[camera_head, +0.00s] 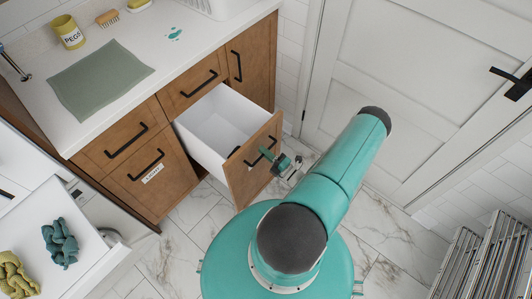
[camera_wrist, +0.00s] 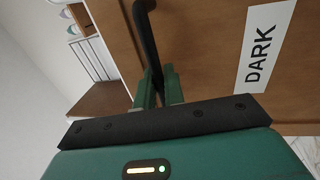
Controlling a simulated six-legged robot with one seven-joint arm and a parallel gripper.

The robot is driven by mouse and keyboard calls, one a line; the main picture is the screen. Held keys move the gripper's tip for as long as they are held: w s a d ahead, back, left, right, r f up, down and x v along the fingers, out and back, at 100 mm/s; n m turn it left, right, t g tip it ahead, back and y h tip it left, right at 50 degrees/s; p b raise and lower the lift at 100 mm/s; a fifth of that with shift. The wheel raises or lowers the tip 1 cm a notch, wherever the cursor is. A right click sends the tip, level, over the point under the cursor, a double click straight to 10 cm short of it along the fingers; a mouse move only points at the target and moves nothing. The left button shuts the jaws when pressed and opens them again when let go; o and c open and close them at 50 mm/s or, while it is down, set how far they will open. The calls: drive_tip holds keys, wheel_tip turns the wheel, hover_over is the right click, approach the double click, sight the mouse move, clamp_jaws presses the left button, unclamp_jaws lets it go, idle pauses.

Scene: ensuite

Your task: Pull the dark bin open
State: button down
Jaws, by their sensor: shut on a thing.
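The dark bin (camera_head: 214,121) is a pull-out with a wooden front and white inside walls, standing well out from the cabinet in the head view. My gripper (camera_head: 276,160) is at the outer side of that front. In the wrist view my green fingers (camera_wrist: 158,88) are shut on the black bar handle (camera_wrist: 147,36). Part of the handle is hidden by the fingers.
A closed bin front labelled "LIGHT" (camera_head: 152,173) is on the left. The white counter (camera_head: 150,45) above holds a green cloth (camera_head: 98,79) and a yellow "PEGS" pot (camera_head: 68,32). A white door (camera_head: 405,80) is on the right, a metal rack (camera_head: 487,262) at lower right. Marble floor (camera_head: 380,245) is clear between.

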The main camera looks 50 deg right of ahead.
drive_tip(key=c, duration=1.6)
unclamp_jaws()
drive_tip(key=shift+c, duration=0.2)
drive_tip(key=s+f, duration=0.2)
drive_tip(key=s, duration=1.1)
drive_tip(key=shift+s+d+f, duration=0.15)
drive_tip(key=shift+s+f, duration=0.05)
drive_tip(key=shift+f, duration=0.1)
